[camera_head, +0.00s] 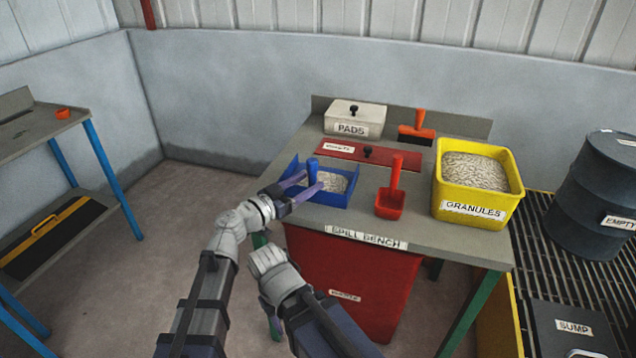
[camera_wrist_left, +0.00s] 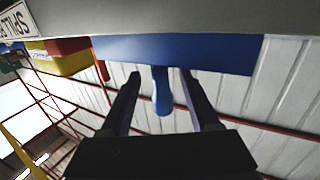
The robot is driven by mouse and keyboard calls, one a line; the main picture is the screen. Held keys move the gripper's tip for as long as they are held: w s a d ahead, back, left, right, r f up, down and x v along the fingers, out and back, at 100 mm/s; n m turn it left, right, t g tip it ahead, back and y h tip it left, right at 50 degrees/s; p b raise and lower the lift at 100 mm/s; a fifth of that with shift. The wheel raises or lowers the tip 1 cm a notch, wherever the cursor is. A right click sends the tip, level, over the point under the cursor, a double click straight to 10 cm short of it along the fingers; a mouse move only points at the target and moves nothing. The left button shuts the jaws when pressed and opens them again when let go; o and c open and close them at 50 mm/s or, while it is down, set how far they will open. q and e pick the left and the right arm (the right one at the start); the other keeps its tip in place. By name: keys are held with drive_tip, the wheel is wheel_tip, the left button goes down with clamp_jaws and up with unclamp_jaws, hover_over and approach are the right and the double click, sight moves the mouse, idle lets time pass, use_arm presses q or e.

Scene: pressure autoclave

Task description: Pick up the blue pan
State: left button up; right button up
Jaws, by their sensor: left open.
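In the left wrist view the handle (camera_wrist_left: 162,90) shows between the two open fingers, with a gap on each side, and the blue pan body (camera_wrist_left: 210,52) lies beyond.
On the spill bench (camera_head: 420,230) are a red scoop (camera_head: 390,204), a yellow granules bin (camera_head: 480,200), a pads box (camera_head: 354,117), a red lid (camera_head: 355,151) and an orange-handled brush (camera_head: 416,133). A dark drum (camera_head: 595,195) stands at right. Another table (camera_head: 35,128) is at left.

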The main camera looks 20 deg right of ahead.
use_arm(q)
drive_tip(key=shift+x, duration=1.2)
drive_tip(key=shift+c, duration=0.4)
clamp_jaws()
